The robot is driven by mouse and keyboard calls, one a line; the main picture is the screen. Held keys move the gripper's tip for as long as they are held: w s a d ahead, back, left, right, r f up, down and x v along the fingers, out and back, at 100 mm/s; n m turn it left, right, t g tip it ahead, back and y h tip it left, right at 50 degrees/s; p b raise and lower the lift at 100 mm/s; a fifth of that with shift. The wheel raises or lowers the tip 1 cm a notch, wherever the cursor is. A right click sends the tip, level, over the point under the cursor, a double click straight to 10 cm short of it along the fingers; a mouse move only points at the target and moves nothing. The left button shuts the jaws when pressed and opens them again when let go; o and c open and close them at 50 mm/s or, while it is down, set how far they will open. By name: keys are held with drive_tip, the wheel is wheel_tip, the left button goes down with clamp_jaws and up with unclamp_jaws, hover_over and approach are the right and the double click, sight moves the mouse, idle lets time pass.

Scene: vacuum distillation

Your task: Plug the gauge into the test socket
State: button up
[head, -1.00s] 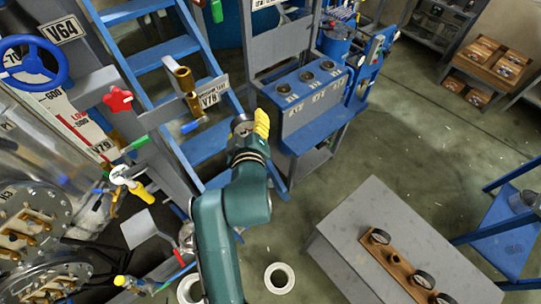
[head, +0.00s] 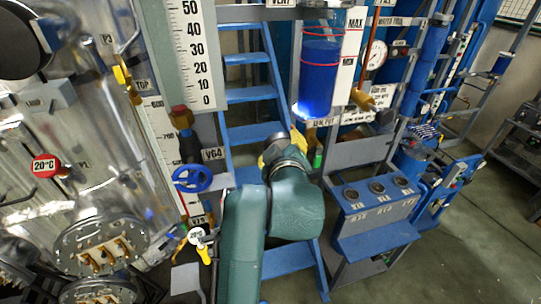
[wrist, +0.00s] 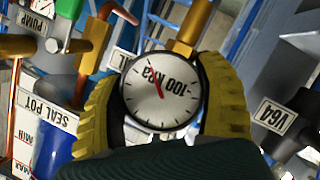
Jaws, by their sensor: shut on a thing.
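My gripper (wrist: 166,100) is shut on the gauge (wrist: 160,90), a round white dial with a black rim marked -100 kPa. One yellow finger lies on each side of it, and the dial faces the wrist camera. In the head view, my gripper (head: 284,145) is in front of the blue ladder, below the blue liquid vessel; the gauge is largely hidden there. A brass fitting (wrist: 193,28) shows just above the dial in the wrist view. I cannot tell whether it is the gauge's stem or a separate socket, or whether they touch. The test socket is not clearly identifiable.
The blue liquid vessel (head: 321,70) and a brass fitting (head: 362,98) are near my gripper. A blue handwheel (head: 192,179) by the V64 label is left. A grey-blue stand (head: 376,212) with several round holes is right. Open floor (head: 460,240) lies beyond it.

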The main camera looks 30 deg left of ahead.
drive_tip(key=shift+w+a+r, duration=0.1)
drive_tip(key=shift+r, duration=0.45)
drive_tip(key=shift+a+f, duration=0.1)
drive_tip(key=shift+f, duration=0.05)
drive_tip(key=shift+f+b, duration=1.85)
drive_tip(key=shift+f, duration=1.05)
drive_tip(key=shift+f, duration=0.1)
drive_tip(key=shift+f, duration=0.3)
drive_tip(key=shift+f+b, duration=1.3)
drive_tip(key=shift+f, duration=0.7)
drive_tip(key=o, duration=1.2)
